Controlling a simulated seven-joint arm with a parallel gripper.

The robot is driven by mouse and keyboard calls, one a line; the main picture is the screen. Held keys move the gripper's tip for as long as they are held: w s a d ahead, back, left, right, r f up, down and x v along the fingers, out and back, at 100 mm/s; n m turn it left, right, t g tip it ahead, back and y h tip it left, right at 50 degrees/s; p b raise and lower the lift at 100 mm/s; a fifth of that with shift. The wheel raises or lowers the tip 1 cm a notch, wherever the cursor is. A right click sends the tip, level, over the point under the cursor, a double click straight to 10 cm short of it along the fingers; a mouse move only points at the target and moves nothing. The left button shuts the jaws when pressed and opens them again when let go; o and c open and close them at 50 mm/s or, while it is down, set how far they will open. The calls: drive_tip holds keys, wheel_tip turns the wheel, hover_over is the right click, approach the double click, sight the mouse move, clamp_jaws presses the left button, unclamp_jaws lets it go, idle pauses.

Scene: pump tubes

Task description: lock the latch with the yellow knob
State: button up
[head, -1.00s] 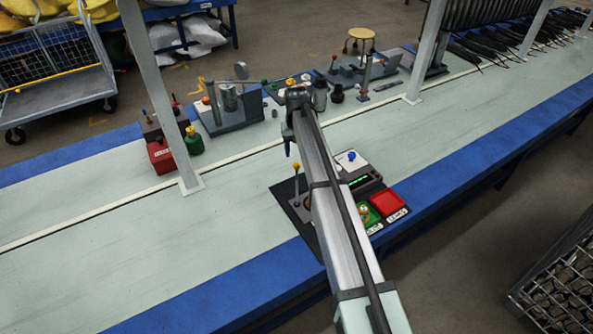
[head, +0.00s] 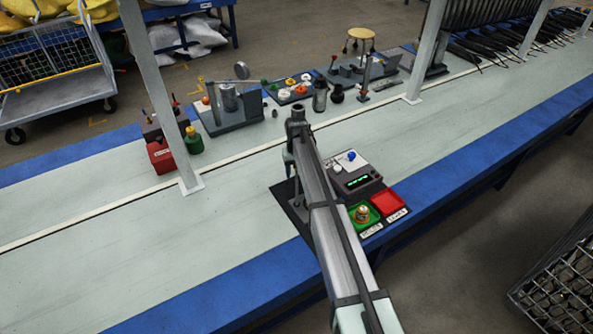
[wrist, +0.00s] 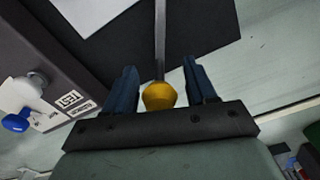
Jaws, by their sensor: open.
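In the wrist view the yellow knob (wrist: 159,96) sits at the end of a thin metal lever (wrist: 160,40). My gripper (wrist: 165,82) is open, with one dark blue finger on each side of the knob and a visible gap to each. I cannot tell how deep the knob sits between the fingers. In the head view my arm hides the knob and lever. My gripper (head: 290,163) is low over the left part of the dark base plate (head: 290,205). The rest of the latch is not clearly visible.
A grey box with a green display (head: 358,182) stands right of my arm. A blue knob (wrist: 15,122) is on a white panel nearby. A green tray (head: 374,218) with a brass part and a red tray (head: 388,202) lie at the front right. The bench left of the plate is clear.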

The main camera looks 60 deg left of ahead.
drive_tip(key=shift+c, duration=0.5)
clamp_jaws()
